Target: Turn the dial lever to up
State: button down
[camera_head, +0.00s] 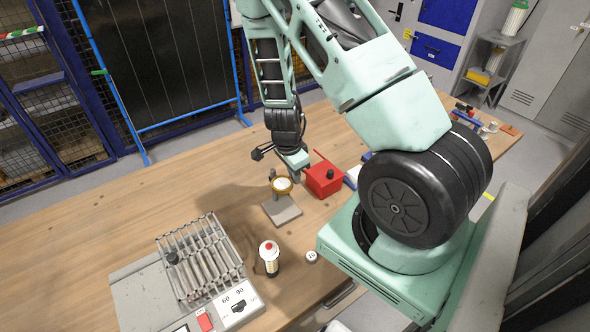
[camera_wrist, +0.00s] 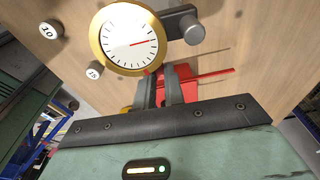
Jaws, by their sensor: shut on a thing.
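The dial gauge (camera_head: 282,184) has a yellow rim and a white face. It is held on a post above a grey base plate (camera_head: 283,210). In the wrist view the dial gauge (camera_wrist: 128,43) is close, with a needle pointing right and a small red mark at its lower right rim. My gripper (camera_head: 294,168) is right at the dial. In the wrist view its two fingers (camera_wrist: 160,90) are close together just below the rim, shut on the dial lever, which is mostly hidden between them. The lever's exact angle cannot be told.
A red box (camera_head: 323,179) with a black knob and a red rod stands just right of the dial. A rack of grey bars (camera_head: 200,255), a red-topped cylinder (camera_head: 269,256) and a numbered round weight (camera_head: 311,256) stand nearer. The table's left is clear.

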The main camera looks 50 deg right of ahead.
dwell(0.3)
jog(key=c, duration=1.5)
grip_release()
jog(key=r, duration=0.5)
jog(key=a+r+p, duration=0.1)
jog(key=r, duration=0.5)
jog(key=a+r+p, duration=0.1)
jog(key=r, duration=0.5)
jog(key=shift+w+a+r, duration=0.1)
jog(key=shift+w+a, duration=0.1)
jog(key=shift+w, duration=0.15)
